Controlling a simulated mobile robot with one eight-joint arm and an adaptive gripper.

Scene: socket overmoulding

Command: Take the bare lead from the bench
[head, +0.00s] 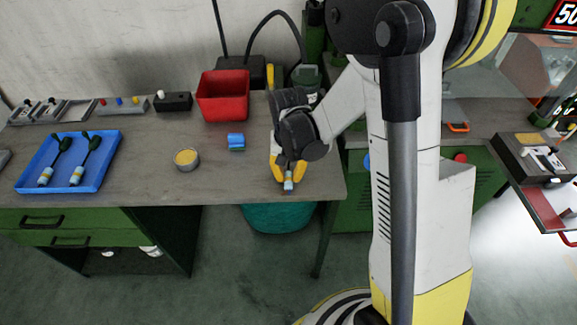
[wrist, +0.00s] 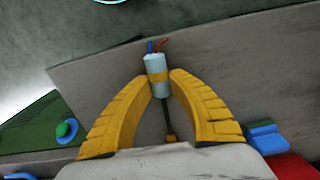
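In the wrist view the cylinder is between my gripper's yellow fingertips (wrist: 160,78), and the cable runs back toward my palm. In the head view the lead (head: 288,185) is near the front right edge of the bench (head: 215,188), with my gripper (head: 288,180) over it from above. The fingertips are very close on both sides of the cylinder; I cannot tell whether they press on it. My gripper hides the cable in the head view.
A blue tray (head: 75,187) with two similar leads lies at left. A round tin (head: 187,159), a blue block (head: 236,142) and a red bin (head: 223,95) stand left of my gripper. Fixtures (head: 122,104) line the back. A teal tub (head: 278,218) is below the bench edge.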

